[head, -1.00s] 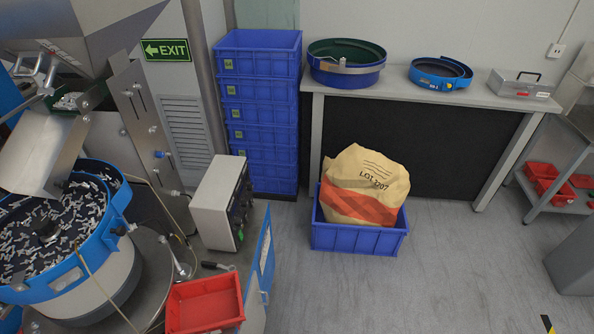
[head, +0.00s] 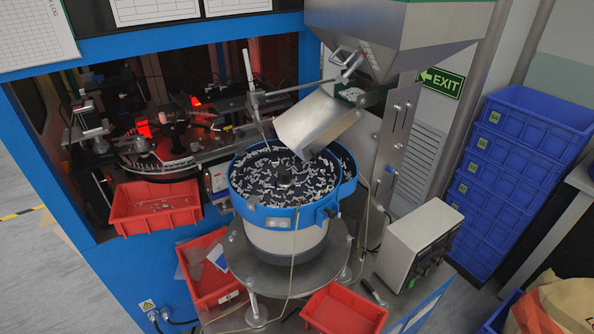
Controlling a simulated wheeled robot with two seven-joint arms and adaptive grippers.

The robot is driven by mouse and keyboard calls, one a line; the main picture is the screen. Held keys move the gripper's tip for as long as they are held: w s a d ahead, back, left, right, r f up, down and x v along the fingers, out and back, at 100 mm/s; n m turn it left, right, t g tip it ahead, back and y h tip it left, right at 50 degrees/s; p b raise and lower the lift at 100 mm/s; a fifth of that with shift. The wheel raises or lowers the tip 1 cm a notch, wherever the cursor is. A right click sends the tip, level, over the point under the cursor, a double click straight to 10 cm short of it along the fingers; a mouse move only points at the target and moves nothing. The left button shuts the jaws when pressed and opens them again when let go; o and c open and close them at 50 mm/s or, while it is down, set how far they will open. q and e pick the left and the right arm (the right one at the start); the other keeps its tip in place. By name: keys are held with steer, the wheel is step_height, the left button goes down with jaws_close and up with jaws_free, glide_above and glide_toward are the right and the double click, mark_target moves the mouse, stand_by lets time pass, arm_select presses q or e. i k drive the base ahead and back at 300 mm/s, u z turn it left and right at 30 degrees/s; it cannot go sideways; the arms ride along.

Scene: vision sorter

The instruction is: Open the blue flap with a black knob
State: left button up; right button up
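No flap with a black knob can be made out for certain. A thin blue-edged panel (head: 424,308) stands at the bottom edge of the head view, right of the front red bin (head: 343,309). It is seen nearly edge-on and cut off by the frame, and no knob shows on it. The blue machine frame (head: 110,268) surrounds an open bay with a red-lit mechanism (head: 165,135) inside. Neither of my grippers is in view.
A blue-rimmed bowl (head: 284,176) full of small metal parts stands on a round metal plate under a hopper (head: 395,35). Red bins (head: 155,207) sit around it. A grey control box (head: 418,246) and stacked blue crates (head: 520,165) stand right. Floor shows at far left.

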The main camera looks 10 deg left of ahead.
mark_target(330, 209)
steer(key=u, duration=1.2)
steer(key=k, duration=0.45)
steer(key=z, duration=0.35)
